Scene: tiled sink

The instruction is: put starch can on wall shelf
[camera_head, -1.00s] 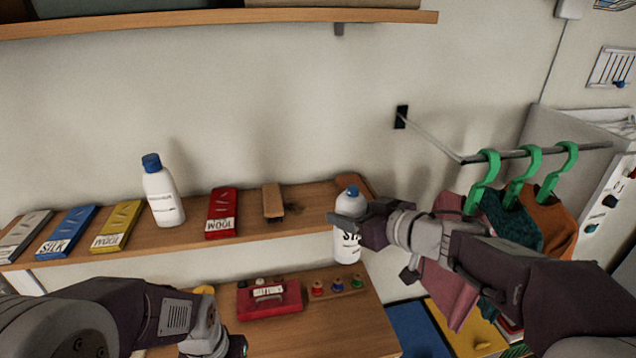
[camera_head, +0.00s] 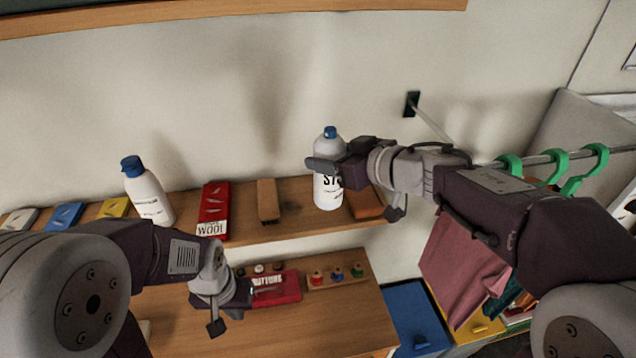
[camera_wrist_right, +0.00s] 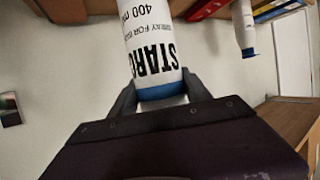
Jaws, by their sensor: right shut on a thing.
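The starch can (camera_head: 328,192), white with a blue cap and black lettering, is upright at the right part of the wall shelf (camera_head: 290,226). My right gripper (camera_head: 332,167) is shut on it near its top. In the right wrist view the can (camera_wrist_right: 155,45) sits between the fingers, with "STARCH" partly readable. I cannot tell whether its base touches the shelf. My left gripper (camera_head: 225,308) is low, in front of the lower wooden surface; its fingers are too unclear to tell open or shut.
On the shelf stand a white bottle (camera_head: 148,196), a red wool box (camera_head: 213,208), a wooden brush (camera_head: 267,200) and a brown block (camera_head: 365,204). A red buttons box (camera_head: 275,289) is below. Green hangers (camera_head: 555,163) hang at right.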

